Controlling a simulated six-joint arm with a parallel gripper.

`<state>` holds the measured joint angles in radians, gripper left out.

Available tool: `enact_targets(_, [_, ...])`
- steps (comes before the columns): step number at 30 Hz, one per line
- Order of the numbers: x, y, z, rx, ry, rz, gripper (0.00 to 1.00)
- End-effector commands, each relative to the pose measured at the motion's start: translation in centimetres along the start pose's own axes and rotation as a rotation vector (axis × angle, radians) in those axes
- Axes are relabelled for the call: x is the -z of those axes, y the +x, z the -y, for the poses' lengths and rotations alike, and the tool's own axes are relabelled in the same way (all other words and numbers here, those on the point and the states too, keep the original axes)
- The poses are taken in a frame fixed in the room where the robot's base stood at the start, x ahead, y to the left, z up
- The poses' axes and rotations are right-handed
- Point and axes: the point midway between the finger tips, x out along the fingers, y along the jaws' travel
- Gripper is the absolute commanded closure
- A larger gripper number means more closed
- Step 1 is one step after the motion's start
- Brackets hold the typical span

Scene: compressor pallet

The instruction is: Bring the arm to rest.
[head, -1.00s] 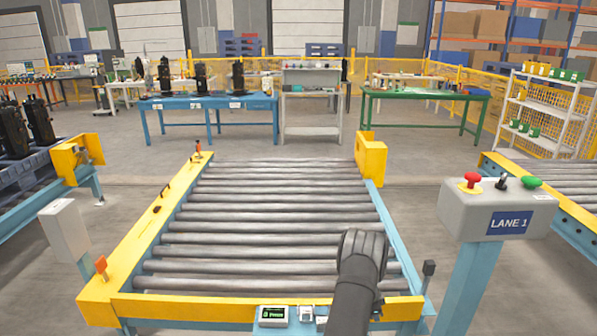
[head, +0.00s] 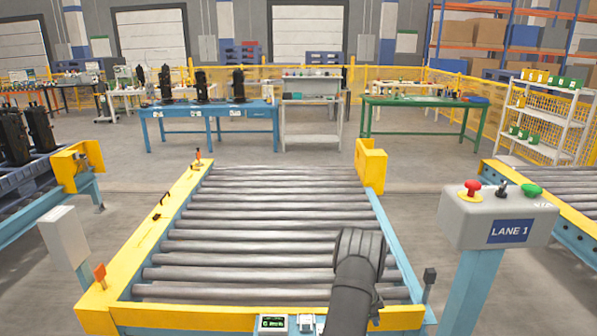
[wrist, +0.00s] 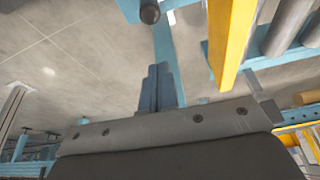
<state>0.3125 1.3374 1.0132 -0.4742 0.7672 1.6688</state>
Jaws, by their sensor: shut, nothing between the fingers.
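My gripper (wrist: 158,88) shows in the wrist view as two blue-grey fingers held together, shut and empty, with grey concrete floor behind them. In the head view my dark arm rises from the bottom edge over the front right of the roller conveyor (head: 110,295), and the gripper itself cannot be made out there. In the wrist view a yellow rail and rollers (wrist: 285,28) lie to the upper right of the fingers, apart from them in the picture.
The conveyor's rollers (head: 270,215) are empty. The LANE 1 control box (head: 500,212) stands on a post at right. A white box on a post (head: 63,238) stands at left. Blue (head: 205,110) and green (head: 420,103) workbenches stand beyond open floor.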

Motion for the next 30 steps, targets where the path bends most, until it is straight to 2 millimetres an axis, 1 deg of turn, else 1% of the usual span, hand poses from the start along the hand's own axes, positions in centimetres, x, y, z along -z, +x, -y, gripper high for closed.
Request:
enact_targets(1, [0.0, 1.1, -0.1, -0.002, 0.001, 0.001, 1.0])
enact_targets(5, [0.0, 3.4, -0.1, 0.0, 0.001, 0.001, 1.0])
enact_targets(30, [-0.1, 3.9, 2.9, 0.176, -0.526, 0.041, 1.0])
